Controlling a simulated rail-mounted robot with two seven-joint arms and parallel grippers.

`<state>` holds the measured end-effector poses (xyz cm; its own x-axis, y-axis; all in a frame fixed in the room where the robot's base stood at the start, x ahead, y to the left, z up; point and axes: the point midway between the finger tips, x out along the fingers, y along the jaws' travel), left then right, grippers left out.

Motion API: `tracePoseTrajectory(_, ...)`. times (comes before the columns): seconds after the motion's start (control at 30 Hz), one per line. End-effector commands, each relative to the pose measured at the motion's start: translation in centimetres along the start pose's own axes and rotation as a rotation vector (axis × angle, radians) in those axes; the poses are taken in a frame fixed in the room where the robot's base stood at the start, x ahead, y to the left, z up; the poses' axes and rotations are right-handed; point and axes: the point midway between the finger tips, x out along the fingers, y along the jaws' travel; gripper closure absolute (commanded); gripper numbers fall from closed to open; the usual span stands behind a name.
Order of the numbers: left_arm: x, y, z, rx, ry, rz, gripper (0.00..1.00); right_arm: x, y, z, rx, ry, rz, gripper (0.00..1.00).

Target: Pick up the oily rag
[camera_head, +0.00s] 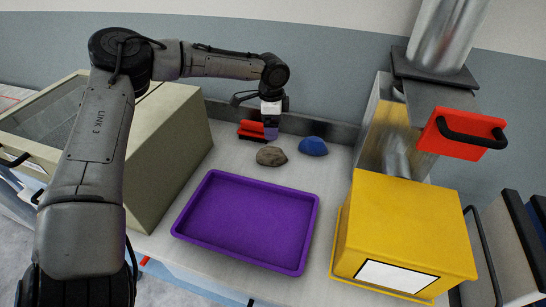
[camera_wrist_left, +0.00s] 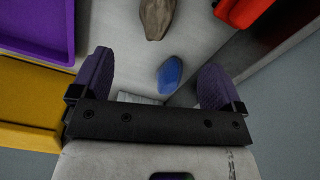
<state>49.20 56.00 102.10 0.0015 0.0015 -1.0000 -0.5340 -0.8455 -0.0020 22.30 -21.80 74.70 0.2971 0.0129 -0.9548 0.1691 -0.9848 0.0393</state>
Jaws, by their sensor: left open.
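A brown, crumpled lump (camera_head: 271,156), which looks like the oily rag, lies on the pale worktop behind the purple tray. It also shows at the top of the left wrist view (camera_wrist_left: 157,17). A rounded blue lump (camera_head: 313,146) lies to its right, near the back ledge. My left gripper (camera_head: 271,134), with purple fingers, points down behind the brown lump. In the left wrist view its fingers (camera_wrist_left: 158,82) are apart and nothing is held; the blue lump (camera_wrist_left: 169,75) shows between them, beyond the tips. My right gripper is out of view.
The empty purple tray (camera_head: 310,228) stands in front. A red brush-like object (camera_head: 250,130) lies beside my left gripper. A beige machine (camera_head: 175,145) stands left; a yellow box (camera_head: 405,220) and a red handled part (camera_head: 463,132) stand right. A low ledge runs behind.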

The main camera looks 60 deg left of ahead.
Motion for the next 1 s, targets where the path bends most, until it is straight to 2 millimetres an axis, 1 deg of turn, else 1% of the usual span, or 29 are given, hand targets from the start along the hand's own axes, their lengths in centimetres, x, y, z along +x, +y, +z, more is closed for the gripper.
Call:
tracePoseTrajectory(0.03, 1.3, 0.0, 0.1, 0.0, -0.003, 0.002, 0.06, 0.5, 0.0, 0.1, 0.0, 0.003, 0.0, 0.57)
tracePoseTrajectory(0.1, 2.6, 0.1, 0.1, 0.0, -0.003, 0.002, 0.06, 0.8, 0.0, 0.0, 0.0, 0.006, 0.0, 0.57)
tracePoseTrajectory(0.3, 5.6, 0.1, 0.1, 0.0, -0.003, 0.002, 0.06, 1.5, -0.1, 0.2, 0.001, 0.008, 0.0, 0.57)
tracePoseTrajectory(0.43, 6.7, 0.0, 0.0, 0.0, -0.001, 0.001, 0.06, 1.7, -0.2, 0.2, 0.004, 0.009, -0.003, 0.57)
tracePoseTrajectory(0.67, 7.4, 0.1, 0.1, 0.0, -0.001, 0.0, 0.06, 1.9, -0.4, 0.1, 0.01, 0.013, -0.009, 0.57)
tracePoseTrajectory(0.77, 8.0, 0.1, 0.1, 0.0, -0.001, 0.001, 0.06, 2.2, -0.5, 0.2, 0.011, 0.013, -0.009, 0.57)
tracePoseTrajectory(1.0, 11.1, 0.3, 0.2, 0.0, -0.003, 0.001, 0.06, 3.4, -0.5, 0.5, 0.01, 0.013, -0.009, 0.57)
